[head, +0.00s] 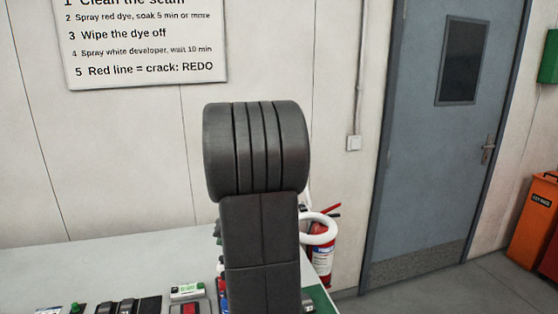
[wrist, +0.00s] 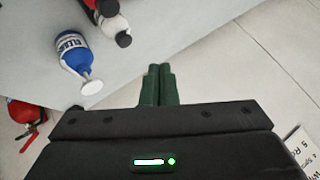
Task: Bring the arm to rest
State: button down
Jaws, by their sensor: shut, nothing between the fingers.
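My gripper (wrist: 160,68) shows in the wrist view as two dark green fingers pressed together, shut with nothing between them. In the head view my own dark arm fills the middle and hides part of the table (head: 90,262); the gripper itself does not show there.
A blue bottle with a white label (wrist: 70,45) and a white bottle with a black cap (wrist: 114,27) stand on the table. A red fire extinguisher (head: 322,258) is by the wall. A grey door (head: 425,150) and an orange bin (head: 533,220) are at right.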

notch_tip(320, 180, down, 7)
jog(key=b, duration=0.5)
jog(key=shift+r+b, duration=0.4)
jog(key=shift+b, duration=0.8)
notch_tip(320, 180, up, 2)
jog(key=shift+r+p, duration=0.25)
jog(key=shift+p, duration=0.7)
notch_tip(320, 180, down, 3)
jog(key=shift+s+r+b, duration=0.1)
jog(key=shift+r+b, duration=0.1)
jog(key=shift+b, duration=0.75)
jog(key=shift+r+p, duration=0.4)
jog(key=shift+p, duration=1.3)
jog(key=shift+p, duration=0.45)
